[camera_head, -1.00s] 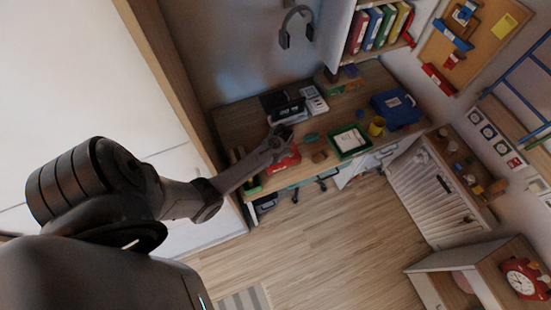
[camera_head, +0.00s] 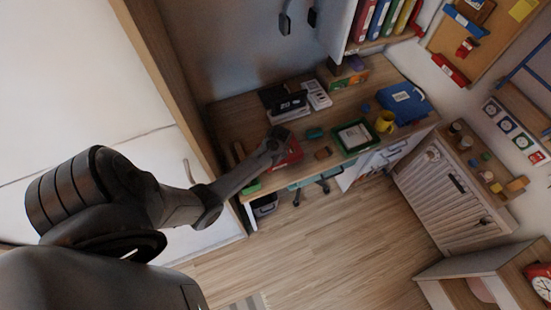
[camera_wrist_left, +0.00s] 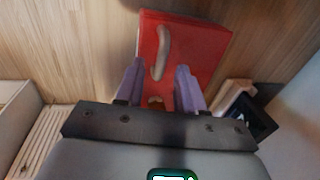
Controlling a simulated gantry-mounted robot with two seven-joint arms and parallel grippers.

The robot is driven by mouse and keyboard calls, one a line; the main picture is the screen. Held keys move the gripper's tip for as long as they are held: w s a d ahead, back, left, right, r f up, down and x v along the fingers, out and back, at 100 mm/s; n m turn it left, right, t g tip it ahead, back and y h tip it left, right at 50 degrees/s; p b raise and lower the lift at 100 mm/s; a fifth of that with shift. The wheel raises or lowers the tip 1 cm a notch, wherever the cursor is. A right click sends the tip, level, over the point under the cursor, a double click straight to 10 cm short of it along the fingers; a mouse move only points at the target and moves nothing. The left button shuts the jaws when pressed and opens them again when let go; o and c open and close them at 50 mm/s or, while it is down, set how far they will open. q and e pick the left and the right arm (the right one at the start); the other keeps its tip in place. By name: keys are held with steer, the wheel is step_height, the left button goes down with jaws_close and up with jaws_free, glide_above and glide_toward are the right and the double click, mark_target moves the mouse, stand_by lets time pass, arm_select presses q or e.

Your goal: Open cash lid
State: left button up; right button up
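A red box (camera_head: 292,153), which looks like the cash box, lies on the wooden desk (camera_head: 228,118) near its front edge. My left gripper (camera_head: 277,139) is over it and partly covers it. In the left wrist view the red box (camera_wrist_left: 202,42) shows a smooth red face with a pale curved handle (camera_wrist_left: 162,52). My left gripper (camera_wrist_left: 160,68) is open there, its two purple-grey fingers apart on either side of the handle's lower end. Nothing is visibly held. Contact with the box cannot be told. My right gripper is out of view.
On the desk are dark items (camera_head: 285,103) at the back, a green-framed tray (camera_head: 356,137), a yellow mug (camera_head: 386,121) and a blue case (camera_head: 405,102). A wooden cabinet side (camera_head: 175,90) rises left of the desk. The floor (camera_head: 340,235) in front is mostly clear.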

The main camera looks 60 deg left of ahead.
arm_select(q)
steer(key=shift+a+f, duration=0.1)
steer(key=shift+f, duration=0.3)
jaws_close()
